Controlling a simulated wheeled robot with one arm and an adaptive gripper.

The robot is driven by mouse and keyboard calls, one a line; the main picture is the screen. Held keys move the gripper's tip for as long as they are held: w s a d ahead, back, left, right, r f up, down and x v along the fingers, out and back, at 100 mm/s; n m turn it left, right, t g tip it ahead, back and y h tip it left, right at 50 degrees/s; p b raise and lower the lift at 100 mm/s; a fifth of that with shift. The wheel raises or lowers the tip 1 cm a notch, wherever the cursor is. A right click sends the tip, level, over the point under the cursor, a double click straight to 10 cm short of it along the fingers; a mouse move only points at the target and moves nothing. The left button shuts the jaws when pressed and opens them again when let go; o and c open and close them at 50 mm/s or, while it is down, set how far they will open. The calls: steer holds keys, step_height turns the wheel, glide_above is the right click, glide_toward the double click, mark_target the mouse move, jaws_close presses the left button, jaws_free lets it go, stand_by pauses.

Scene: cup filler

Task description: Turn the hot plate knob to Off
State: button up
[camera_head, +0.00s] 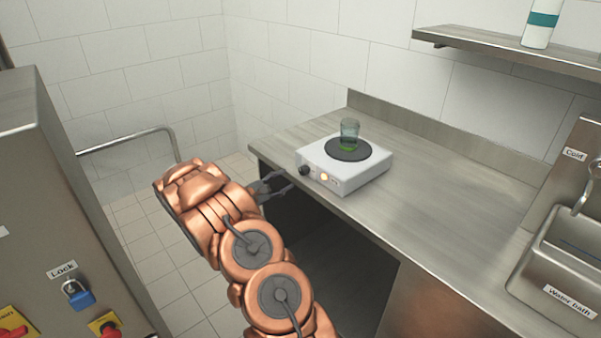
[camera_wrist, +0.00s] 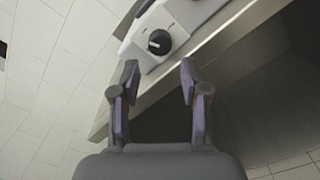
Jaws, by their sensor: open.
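The white hot plate (camera_head: 342,176) stands near the left front corner of the steel counter. Its black knob (camera_head: 304,170) is on the front face, left of a lit orange light (camera_head: 324,177). In the wrist view the knob (camera_wrist: 159,41) shows a white pointer mark; the setting labels are too small to read. My gripper (camera_head: 284,180) is open and empty, just in front of the knob and apart from it. In the wrist view the knob lies beyond and between the two fingertips (camera_wrist: 158,75).
A glass with green liquid (camera_head: 349,134) stands on the dark round plate (camera_head: 361,150). The counter (camera_head: 440,190) is clear to the right, up to the water bath (camera_head: 560,265). A shelf (camera_head: 500,62) holds a bottle (camera_head: 541,22). A cabinet with a blue padlock (camera_head: 78,293) stands at left.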

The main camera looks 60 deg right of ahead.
mark_target(301, 172)
steer(key=shift+p+x, duration=1.25)
steer(key=shift+x, duration=2.6)
steer(key=shift+c, duration=0.3)
steer(key=shift+f, duration=0.1)
jaws_close()
